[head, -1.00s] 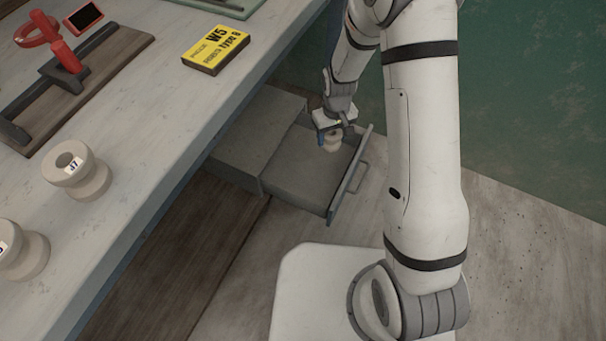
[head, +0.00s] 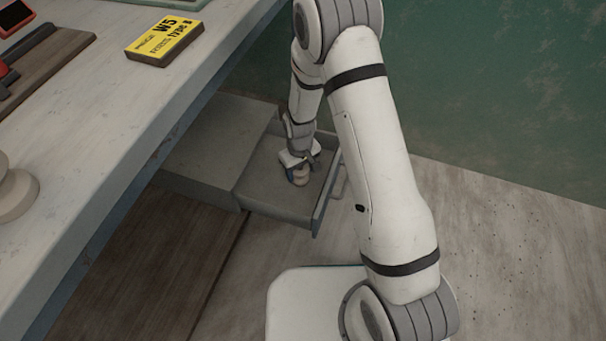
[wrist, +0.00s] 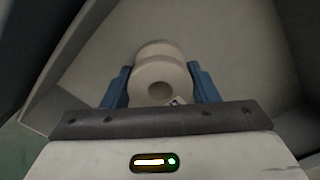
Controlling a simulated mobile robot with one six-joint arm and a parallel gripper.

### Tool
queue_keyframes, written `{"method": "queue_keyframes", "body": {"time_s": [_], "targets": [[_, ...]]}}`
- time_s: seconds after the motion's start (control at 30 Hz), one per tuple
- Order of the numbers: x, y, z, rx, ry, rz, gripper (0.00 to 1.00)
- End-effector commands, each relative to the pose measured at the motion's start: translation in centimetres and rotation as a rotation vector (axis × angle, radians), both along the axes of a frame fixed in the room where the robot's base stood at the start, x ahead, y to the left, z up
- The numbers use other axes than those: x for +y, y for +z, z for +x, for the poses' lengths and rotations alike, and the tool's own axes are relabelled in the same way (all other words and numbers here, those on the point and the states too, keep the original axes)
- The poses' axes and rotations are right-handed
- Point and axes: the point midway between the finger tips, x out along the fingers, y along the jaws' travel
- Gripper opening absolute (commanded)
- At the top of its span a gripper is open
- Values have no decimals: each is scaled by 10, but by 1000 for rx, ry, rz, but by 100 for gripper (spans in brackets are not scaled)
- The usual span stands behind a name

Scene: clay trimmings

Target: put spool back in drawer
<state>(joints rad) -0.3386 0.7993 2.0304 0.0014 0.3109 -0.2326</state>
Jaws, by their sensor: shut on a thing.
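The cream spool (head: 301,178) is in my gripper (head: 299,174), low inside the open drawer (head: 262,190) under the bench. In the wrist view the spool (wrist: 159,80) sits between the two blue fingers of my gripper (wrist: 160,86), which are shut on its sides. Its hole faces the camera and part of a label shows at its lower edge. The grey drawer floor (wrist: 235,50) lies behind it. I cannot tell whether the spool touches the floor. The drawer around it looks otherwise empty.
The bench top (head: 110,80) overhangs the drawer's cabinet (head: 205,160) at left. On it are a yellow W5 box (head: 165,42) and another spool (head: 12,190) at the left edge. A green wall (head: 500,90) stands behind; the floor at right is clear.

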Motion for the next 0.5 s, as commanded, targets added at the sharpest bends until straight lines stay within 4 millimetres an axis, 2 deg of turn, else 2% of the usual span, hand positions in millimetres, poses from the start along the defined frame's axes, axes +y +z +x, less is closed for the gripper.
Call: {"method": "queue_keyframes", "body": {"time_s": [0.03, 0.1, 0.43, 0.47, 0.5], "targets": [[0, -12, 0, 1, 0, -1, 20], [0, -16, 0, 1, -1, -1, 20], [0, -18, 0, 0, -1, 0, 20], [-1, -18, 0, 0, -1, 0, 55], [0, -17, 0, 0, -1, 0, 58]]}}
